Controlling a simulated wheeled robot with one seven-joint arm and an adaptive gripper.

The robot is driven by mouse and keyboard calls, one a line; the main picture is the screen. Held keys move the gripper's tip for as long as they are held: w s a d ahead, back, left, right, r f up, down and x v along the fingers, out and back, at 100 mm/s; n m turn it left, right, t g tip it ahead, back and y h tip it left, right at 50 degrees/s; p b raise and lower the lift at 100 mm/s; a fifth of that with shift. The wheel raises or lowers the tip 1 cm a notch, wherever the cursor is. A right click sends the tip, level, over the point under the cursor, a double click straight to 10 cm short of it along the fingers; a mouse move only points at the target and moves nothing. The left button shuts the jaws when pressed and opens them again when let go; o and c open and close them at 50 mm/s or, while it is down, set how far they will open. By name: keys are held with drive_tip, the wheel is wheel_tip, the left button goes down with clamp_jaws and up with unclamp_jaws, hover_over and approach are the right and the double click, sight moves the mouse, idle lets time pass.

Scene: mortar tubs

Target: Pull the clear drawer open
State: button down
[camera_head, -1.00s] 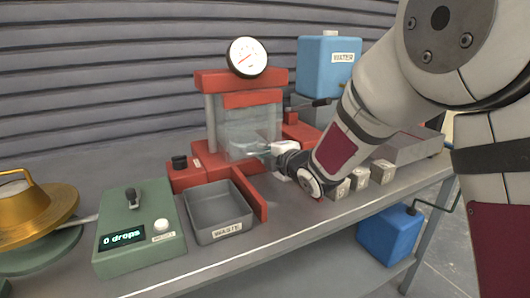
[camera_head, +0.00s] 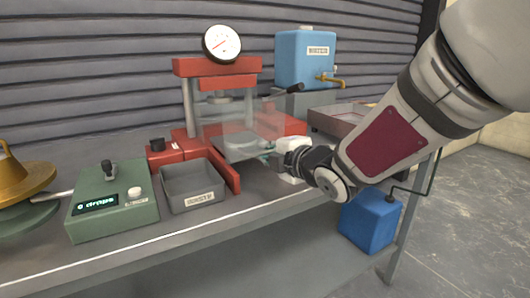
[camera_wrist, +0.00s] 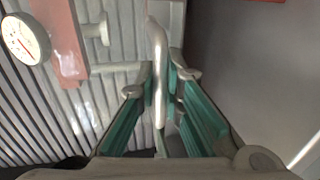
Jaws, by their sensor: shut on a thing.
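The clear drawer (camera_head: 268,122) is a see-through box-like guard in the red press (camera_head: 217,67). Its clear walls stand out from between the grey columns toward the front right. My gripper (camera_head: 270,153) is at the drawer's front right side, partly hidden by my own wrist. In the wrist view, my gripper's green-lined fingers (camera_wrist: 162,93) are shut on a bare metal bar handle (camera_wrist: 157,50), with one finger on each side. The handle is mostly hidden in the head view.
A round gauge (camera_head: 221,44) tops the press. A grey waste tub (camera_head: 192,187) and a green counter box (camera_head: 112,206) stand to the left. A blue water tank (camera_head: 304,60) with a brass tap (camera_head: 331,81) stands behind. A blue container (camera_head: 370,220) sits below, right.

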idle(0.3)
drive_tip(key=c, duration=1.7)
unclamp_jaws()
drive_tip(key=v, duration=1.2)
